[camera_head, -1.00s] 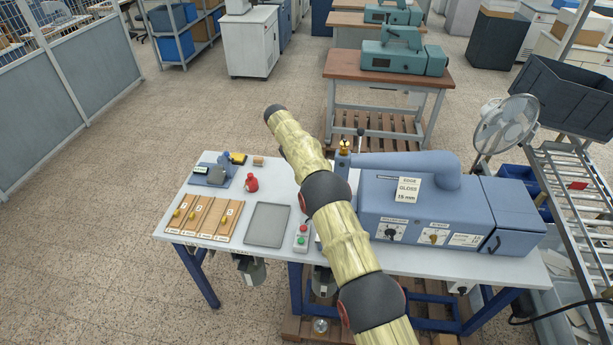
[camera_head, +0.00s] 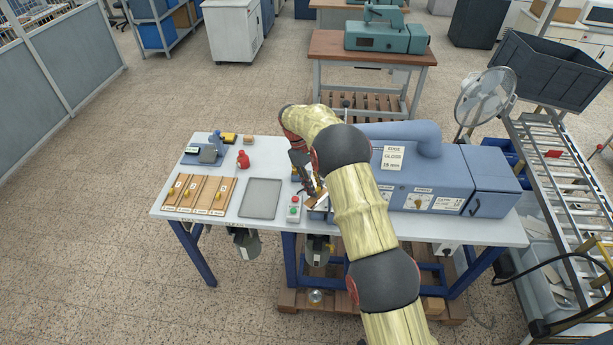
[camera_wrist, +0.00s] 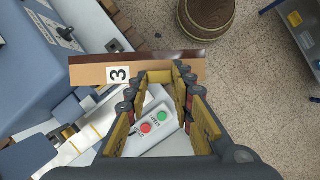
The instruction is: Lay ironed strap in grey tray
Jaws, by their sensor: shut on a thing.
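My gripper (camera_wrist: 165,78) is shut on a strap (camera_wrist: 183,73) in the wrist view. The strap is light brown with a dark brown strip along one edge and a white label marked 3; it sticks out on both sides of the fingertips. In the head view my gripper (camera_head: 305,178) is above the table by the left end of the blue machine, with the strap (camera_head: 320,200) small and partly hidden. The grey tray (camera_head: 260,198) lies flat and looks empty, left of my gripper.
A button box (camera_head: 294,207) with red and green buttons stands between the tray and the blue machine (camera_head: 450,185). A wooden slotted board (camera_head: 199,193) is left of the tray.

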